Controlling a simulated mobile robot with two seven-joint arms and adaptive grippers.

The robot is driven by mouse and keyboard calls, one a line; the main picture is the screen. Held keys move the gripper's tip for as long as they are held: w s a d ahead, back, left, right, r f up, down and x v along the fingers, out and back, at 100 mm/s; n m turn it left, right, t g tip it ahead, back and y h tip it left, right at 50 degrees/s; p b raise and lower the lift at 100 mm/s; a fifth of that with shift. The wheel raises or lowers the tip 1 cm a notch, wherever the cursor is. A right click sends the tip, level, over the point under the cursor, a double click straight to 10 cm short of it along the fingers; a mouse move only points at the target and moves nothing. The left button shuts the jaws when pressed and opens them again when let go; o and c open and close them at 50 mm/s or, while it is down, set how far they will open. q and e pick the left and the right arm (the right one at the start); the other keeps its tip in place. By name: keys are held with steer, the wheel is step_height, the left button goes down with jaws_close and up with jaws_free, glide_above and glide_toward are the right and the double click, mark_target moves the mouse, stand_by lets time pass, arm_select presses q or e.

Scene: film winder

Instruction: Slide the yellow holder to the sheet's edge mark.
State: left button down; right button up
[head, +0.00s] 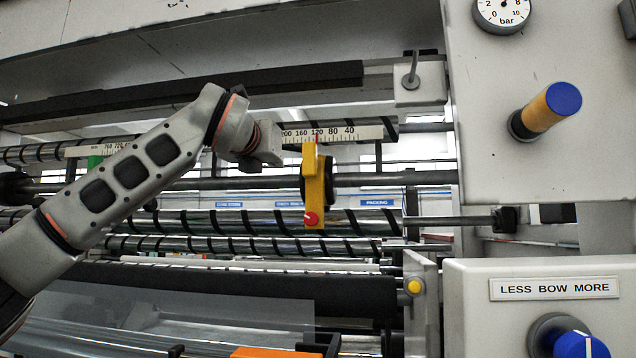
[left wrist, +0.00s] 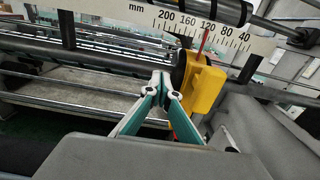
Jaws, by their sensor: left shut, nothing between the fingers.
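The yellow holder (head: 316,185) hangs on a horizontal bar, with a black round part beside it and a red knob at its bottom. Its thin red pointer stands near 120 on the white scale (head: 358,133). In the left wrist view the holder (left wrist: 206,86) is just right of my left gripper (left wrist: 161,82), below the scale (left wrist: 222,33). The gripper's teal fingers are shut and empty; contact with the holder cannot be told. In the head view the fingertips are not clear at the arm's end. I cannot make out the sheet's edge mark. My right gripper is out of view.
Long rollers (head: 250,221) with black spiral stripes run across behind and below the holder. A second scale (head: 100,148) is partly behind my arm. A grey panel (head: 545,95) with a blue-capped knob (head: 563,98) stands right. Clear film (head: 190,305) lies lower left.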

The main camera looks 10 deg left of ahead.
arm_select(q)
steer(key=shift+s+d, duration=0.1)
steer(key=shift+d, duration=3)
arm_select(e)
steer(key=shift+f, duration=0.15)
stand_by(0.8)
arm_select(q)
steer(key=shift+a, duration=0.25)
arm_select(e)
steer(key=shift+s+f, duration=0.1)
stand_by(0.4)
arm_select(q)
steer(key=b, duration=0.3)
glide_toward(303, 159)
steer(key=shift+a, duration=1.55)
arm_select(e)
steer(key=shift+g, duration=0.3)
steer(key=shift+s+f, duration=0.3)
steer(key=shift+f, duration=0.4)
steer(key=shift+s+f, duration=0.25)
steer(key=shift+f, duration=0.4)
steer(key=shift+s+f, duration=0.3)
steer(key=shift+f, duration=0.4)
